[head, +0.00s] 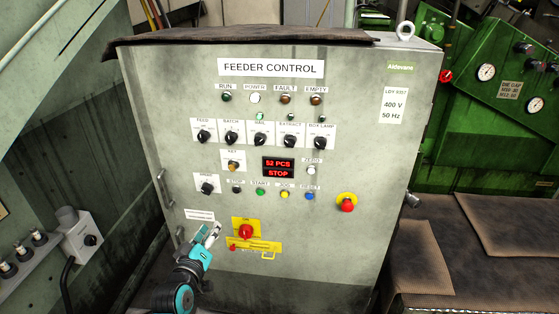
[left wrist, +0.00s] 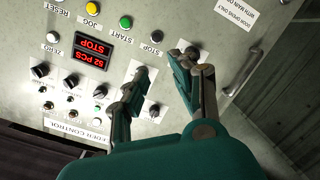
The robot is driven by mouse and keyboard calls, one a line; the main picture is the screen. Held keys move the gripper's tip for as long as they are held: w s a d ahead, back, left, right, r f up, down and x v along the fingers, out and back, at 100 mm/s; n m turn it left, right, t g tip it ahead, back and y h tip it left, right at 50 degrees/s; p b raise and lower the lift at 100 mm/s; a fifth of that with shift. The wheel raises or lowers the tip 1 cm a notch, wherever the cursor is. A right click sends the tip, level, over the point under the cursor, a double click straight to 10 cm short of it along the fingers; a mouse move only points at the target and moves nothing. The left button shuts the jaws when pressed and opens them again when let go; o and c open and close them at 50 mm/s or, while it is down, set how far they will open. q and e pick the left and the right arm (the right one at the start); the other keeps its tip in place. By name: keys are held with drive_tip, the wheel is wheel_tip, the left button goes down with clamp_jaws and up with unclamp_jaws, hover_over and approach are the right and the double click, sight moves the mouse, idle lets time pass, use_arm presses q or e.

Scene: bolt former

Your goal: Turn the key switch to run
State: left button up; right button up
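The key switch (head: 233,166) sits on a white plate under the KEY label, left of the red display, on the grey feeder control cabinet (head: 330,230). Its position marks are too small to read. The display (head: 278,168) reads "52 PCS" and "STOP"; it also shows upside down in the left wrist view (left wrist: 91,47). My left gripper (head: 210,233) is in front of the panel's lower left, below the key switch in the picture. In the left wrist view its fingers (left wrist: 162,66) are apart with nothing between them; one finger covers the key area. My right gripper is not visible.
A row of black selector knobs (head: 260,140) is above the key switch. A mode knob (head: 207,188) and push buttons are below it. A red emergency stop (head: 347,202) is at right, and a yellow-backed red isolator (head: 246,231) is right of my left gripper.

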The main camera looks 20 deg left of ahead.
use_arm(q)
wheel_tip(320, 180, up, 7)
drive_tip(key=w+d+t, duration=0.1)
drive_tip(key=w+t, duration=0.1)
approach(231, 170)
drive_tip(key=shift+n, duration=0.4)
drive_tip(key=w, duration=0.3)
drive_tip(key=w+a+p, duration=0.1)
drive_tip(key=w, duration=0.2)
drive_tip(key=w+a, duration=0.1)
drive_tip(key=w, duration=0.2)
drive_tip(key=shift+w, duration=0.35)
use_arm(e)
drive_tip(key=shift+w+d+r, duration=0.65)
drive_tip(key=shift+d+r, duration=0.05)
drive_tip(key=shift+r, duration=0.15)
use_arm(q)
drive_tip(key=c, duration=0.5)
clamp_jaws()
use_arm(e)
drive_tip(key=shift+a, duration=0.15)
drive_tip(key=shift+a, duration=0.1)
